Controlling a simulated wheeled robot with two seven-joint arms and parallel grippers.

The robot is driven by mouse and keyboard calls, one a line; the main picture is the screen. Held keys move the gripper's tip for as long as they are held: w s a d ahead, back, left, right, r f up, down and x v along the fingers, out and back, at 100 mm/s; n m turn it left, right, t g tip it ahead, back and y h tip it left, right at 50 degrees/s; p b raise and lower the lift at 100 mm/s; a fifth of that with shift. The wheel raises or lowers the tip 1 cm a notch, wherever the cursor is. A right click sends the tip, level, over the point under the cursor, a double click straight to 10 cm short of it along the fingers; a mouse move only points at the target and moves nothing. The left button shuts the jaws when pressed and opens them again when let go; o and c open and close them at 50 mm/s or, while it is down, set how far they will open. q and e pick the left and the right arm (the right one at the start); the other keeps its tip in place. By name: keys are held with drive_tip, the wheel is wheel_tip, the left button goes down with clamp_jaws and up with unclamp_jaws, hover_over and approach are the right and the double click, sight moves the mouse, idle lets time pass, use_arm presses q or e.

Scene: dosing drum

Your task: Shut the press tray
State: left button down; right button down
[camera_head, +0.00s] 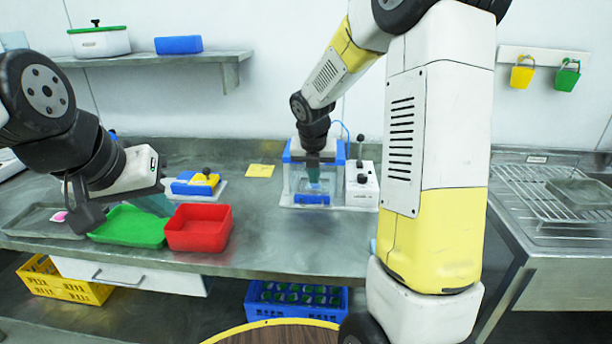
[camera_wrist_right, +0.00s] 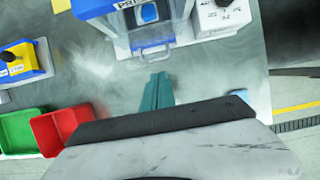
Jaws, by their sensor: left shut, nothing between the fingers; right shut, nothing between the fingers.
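The press (camera_head: 300,155), a blue-topped machine with clear sides, stands at the back middle of the bench; it also shows at the top of the right wrist view (camera_wrist_right: 90,8). Its tray (camera_wrist_right: 152,34) juts from the front with a grey loop handle (camera_wrist_right: 154,50) and a blue piece (camera_wrist_right: 149,12) behind it. My right gripper (camera_wrist_right: 158,76) is shut and empty, its green fingertips just in front of the handle with a small apparent gap. In the head view the right gripper (camera_head: 314,180) partly covers the press front. My left gripper (camera_head: 158,204) is shut and empty above the green tray.
A white control box with a lever (camera_head: 362,185) adjoins the press on the right. A red bin (camera_head: 199,228), a green tray (camera_head: 130,226) and a blue-yellow device (camera_head: 192,184) lie to the left. Bench between red bin and press is clear. A sink (camera_head: 560,190) is at right.

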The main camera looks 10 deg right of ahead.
sight(315, 188)
drive_tip(key=x, duration=0.9)
drive_tip(key=shift+w+d+r, duration=0.1)
drive_tip(key=shift+w+d, duration=0.05)
drive_tip(key=shift+w, duration=0.45)
drive_tip(key=shift+w+d+r, duration=0.1)
drive_tip(key=shift+w+d, duration=0.1)
drive_tip(key=shift+w, duration=0.4)
drive_tip(key=shift+w+d, duration=0.15)
drive_tip(key=shift+w, duration=0.5)
drive_tip(key=shift+r, duration=0.1)
